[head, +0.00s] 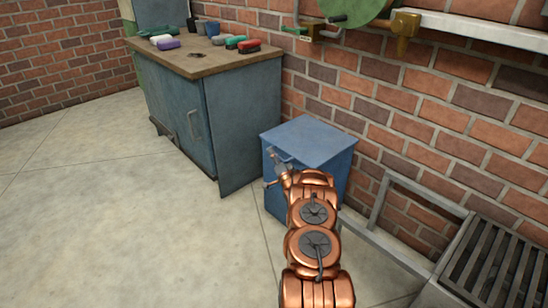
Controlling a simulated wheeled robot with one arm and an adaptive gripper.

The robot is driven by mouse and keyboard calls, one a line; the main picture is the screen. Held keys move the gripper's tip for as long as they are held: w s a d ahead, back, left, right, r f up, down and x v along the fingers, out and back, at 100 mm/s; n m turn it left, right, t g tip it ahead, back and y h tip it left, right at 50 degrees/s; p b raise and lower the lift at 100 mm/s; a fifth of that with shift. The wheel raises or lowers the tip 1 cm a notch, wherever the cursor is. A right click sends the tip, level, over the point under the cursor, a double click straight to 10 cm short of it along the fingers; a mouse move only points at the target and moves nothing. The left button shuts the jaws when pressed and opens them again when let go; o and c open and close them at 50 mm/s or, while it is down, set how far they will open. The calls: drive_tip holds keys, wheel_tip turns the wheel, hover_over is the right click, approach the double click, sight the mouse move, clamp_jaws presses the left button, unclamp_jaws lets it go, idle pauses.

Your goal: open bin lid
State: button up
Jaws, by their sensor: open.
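A blue bin (335,186) stands on the floor against the brick wall, right of the cabinet. Its flat blue lid (312,139) lies level on top and looks closed. My copper-coloured arm reaches up from the bottom of the head view and covers part of the bin's front. My gripper (269,166) is open at the bin's upper front left, near the lid's front edge. I cannot tell whether its fingers touch the bin or the lid.
A blue-grey cabinet (241,125) with a wooden top (181,60) and several small coloured items stands left of the bin. A metal frame (424,197) and slatted grate (500,270) are at the right. The concrete floor (110,210) at left is clear.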

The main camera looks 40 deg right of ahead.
clamp_jaws()
idle(0.4)
idle(0.4)
